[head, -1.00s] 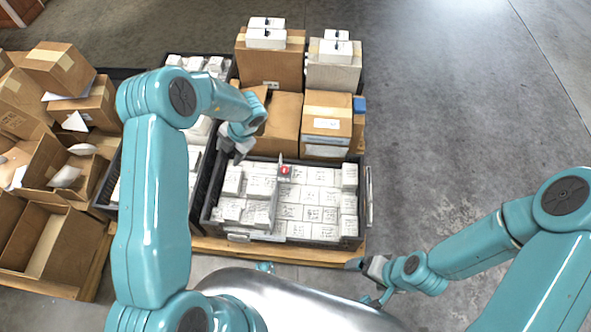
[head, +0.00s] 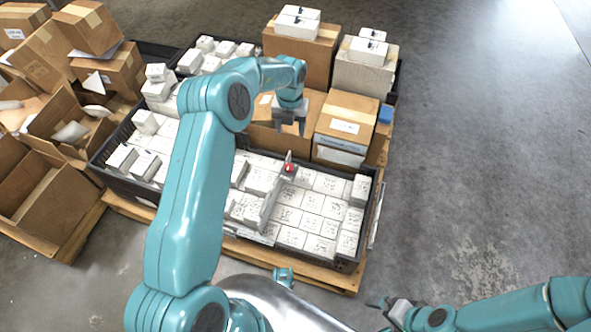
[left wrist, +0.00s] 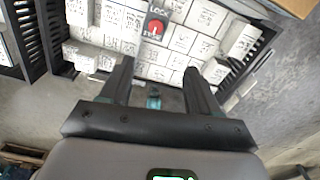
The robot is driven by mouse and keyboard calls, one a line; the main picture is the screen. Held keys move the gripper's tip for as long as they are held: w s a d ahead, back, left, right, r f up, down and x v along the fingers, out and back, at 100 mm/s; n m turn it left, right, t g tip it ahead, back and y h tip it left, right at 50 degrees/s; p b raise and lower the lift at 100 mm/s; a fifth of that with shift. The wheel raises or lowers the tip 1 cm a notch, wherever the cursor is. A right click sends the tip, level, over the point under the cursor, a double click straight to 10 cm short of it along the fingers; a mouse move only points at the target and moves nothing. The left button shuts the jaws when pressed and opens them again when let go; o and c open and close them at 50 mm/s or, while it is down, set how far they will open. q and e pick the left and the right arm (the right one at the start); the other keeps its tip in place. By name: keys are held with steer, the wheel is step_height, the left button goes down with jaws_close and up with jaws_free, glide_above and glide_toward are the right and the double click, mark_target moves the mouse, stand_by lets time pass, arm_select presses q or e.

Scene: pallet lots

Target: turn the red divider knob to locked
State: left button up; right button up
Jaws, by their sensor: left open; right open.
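The red divider knob (head: 289,168) sits on the upper end of a grey divider (head: 271,203) in a black crate (head: 345,264) of white boxes. In the left wrist view the red knob (left wrist: 155,28) shows on a dark plate with "LOCK" lettering above it and a white pointer line; the lower lettering is too small to read surely. My left gripper (head: 289,129) is open and empty, above and beyond the knob in the head view. In the left wrist view its open fingers (left wrist: 158,75) point toward the knob, apart from it. My right gripper (head: 384,312) is open at the lower right, over the floor.
Brown cartons (head: 345,124) stand behind the crate, with white boxes on top of some. The grey floor at right is clear.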

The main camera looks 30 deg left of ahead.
mark_target(289, 167)
arm_select(q)
steer(key=f+b, duration=0.2)
steer(key=f, duration=0.4)
steer(key=f+b, duration=0.3)
steer(key=f, duration=0.4)
steer(key=a+f+b, duration=0.1)
steer(key=f+b, duration=0.2)
steer(key=f, duration=0.4)
steer(key=shift+s, duration=0.2)
arm_select(e)
step_height(289, 167, down, 9)
steer(key=w+d, duration=0.1)
arm_select(q)
steer(key=shift+c, duration=0.2)
steer(key=shift+d, duration=0.1)
steer(key=c, duration=1)
